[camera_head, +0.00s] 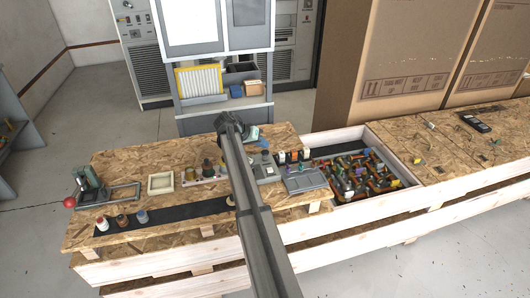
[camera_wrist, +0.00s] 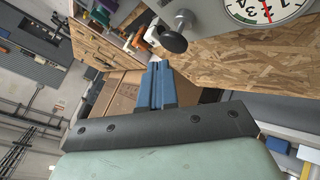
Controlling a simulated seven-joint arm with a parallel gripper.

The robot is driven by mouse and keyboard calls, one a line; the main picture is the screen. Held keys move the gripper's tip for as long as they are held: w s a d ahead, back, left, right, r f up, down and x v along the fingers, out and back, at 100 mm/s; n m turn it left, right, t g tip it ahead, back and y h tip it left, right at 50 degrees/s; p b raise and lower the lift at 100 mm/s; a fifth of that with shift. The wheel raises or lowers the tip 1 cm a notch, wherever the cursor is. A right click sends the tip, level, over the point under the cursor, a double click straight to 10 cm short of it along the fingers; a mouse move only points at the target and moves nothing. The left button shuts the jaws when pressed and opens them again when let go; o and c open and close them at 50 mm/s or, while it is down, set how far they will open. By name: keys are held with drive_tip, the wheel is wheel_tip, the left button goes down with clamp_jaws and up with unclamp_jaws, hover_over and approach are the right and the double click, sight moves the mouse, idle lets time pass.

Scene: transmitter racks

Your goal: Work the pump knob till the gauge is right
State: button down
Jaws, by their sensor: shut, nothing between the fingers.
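In the wrist view, the round black pump knob (camera_wrist: 173,42) sits on the end of a short metal stem at the top. The white gauge (camera_wrist: 268,10) with a red needle is to its right. Its upper part is cut off by the frame edge, so I cannot tell the full reading. My gripper (camera_wrist: 156,68) has its blue fingers together and empty, a little below the knob in the picture; they look apart from it. In the head view, my arm reaches over the bench and partly hides the gauge area, and my gripper's fingers are not clear there.
A wooden bench (camera_head: 135,170) carries a red-balled lever press (camera_head: 88,187), a pale square tray (camera_head: 160,184), and several small bottles on a black strip (camera_head: 180,214). A wooden crate (camera_head: 372,200) of colourful parts is to the right. Tall cardboard boxes (camera_head: 410,55) stand behind.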

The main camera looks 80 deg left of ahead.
sight(263, 152)
drive_tip(key=shift+r, duration=0.1)
drive_tip(key=shift+r, duration=2.4)
